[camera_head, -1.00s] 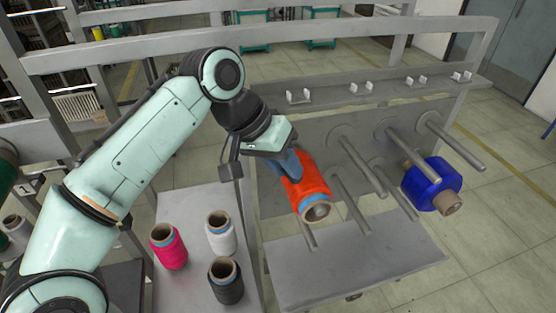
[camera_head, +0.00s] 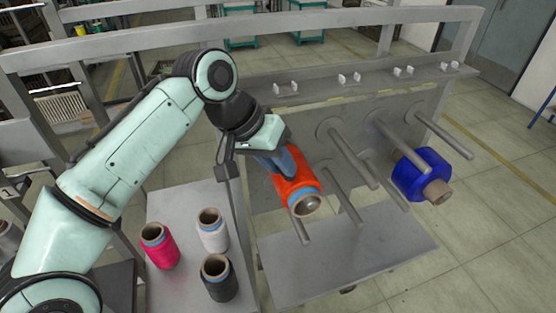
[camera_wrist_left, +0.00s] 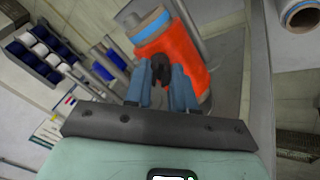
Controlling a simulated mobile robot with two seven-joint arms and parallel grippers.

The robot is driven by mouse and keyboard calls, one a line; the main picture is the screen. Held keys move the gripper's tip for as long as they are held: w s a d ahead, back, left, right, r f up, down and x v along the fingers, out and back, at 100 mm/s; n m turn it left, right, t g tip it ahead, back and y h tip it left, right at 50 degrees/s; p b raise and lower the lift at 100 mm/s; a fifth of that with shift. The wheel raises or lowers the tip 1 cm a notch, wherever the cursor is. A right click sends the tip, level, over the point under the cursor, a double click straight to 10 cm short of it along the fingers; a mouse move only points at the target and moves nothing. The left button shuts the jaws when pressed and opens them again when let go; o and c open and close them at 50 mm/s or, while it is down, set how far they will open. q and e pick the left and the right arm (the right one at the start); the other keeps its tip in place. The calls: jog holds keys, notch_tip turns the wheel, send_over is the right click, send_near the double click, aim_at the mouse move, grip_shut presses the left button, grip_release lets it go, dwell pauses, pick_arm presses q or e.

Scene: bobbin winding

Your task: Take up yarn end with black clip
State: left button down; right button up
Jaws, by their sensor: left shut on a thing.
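An orange bobbin (camera_head: 296,185) with a blue band sits on a peg of the grey rack. It also shows at the top of the left wrist view (camera_wrist_left: 185,62). My left gripper (camera_head: 280,165) is at the orange bobbin's side. In the left wrist view its blue fingers (camera_wrist_left: 161,82) are shut on a small black clip (camera_wrist_left: 160,66) against the orange yarn. The yarn end itself is too fine to make out. My right gripper is in neither view.
A blue bobbin (camera_head: 419,174) sits on a peg at the right. Bare pegs (camera_head: 352,158) stick out between the two bobbins. Pink (camera_head: 160,247), white (camera_head: 212,231) and black (camera_head: 219,280) bobbins stand on the grey table at left. A grey plate (camera_head: 340,262) lies below the pegs.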

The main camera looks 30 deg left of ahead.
pick_arm(q)
jog(key=shift+w+d+f, duration=0.1)
jog(key=shift+d+f, duration=0.05)
jog(key=shift+f, duration=0.2)
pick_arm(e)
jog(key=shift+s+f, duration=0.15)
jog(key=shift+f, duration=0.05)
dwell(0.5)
